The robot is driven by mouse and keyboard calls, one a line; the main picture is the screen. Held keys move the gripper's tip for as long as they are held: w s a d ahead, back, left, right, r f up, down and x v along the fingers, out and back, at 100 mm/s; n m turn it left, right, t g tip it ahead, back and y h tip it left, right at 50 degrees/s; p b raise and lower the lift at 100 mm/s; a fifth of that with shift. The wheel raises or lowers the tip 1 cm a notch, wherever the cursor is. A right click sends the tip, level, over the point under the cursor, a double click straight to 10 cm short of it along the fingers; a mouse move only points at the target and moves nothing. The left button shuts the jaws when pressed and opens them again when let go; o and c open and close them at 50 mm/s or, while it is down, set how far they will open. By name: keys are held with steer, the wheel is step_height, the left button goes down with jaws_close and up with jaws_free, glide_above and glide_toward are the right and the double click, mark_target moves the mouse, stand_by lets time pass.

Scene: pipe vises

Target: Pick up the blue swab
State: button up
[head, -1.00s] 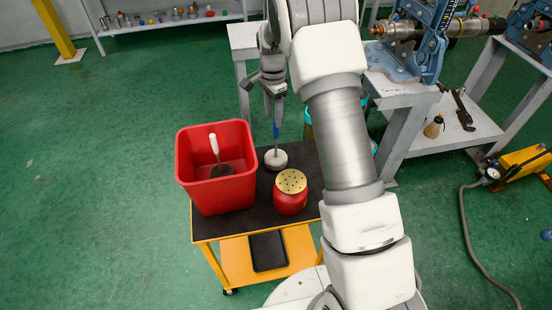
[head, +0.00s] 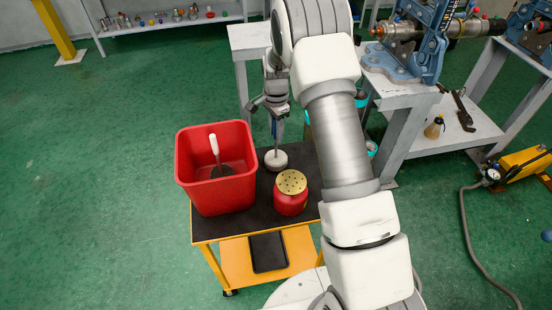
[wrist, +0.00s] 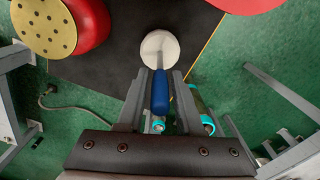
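The blue swab stands upright on the cart's dark top, with a round white head (head: 276,160) at the bottom and a thin rod above it. Its blue handle (wrist: 160,92) lies between the two fingers of my gripper (wrist: 161,72) in the wrist view. A narrow gap seems to show on each side of the handle, so the fingers look open around it. In the head view my gripper (head: 277,120) is over the upper part of the swab and hides most of the handle.
A red bin (head: 217,190) with a white-handled tool (head: 214,145) stands left of the swab. A red jar with a perforated gold lid (head: 291,183) stands just in front, to the right. A grey workbench (head: 400,95) with a blue vise (head: 425,50) is at the right.

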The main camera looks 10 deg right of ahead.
jaws_close()
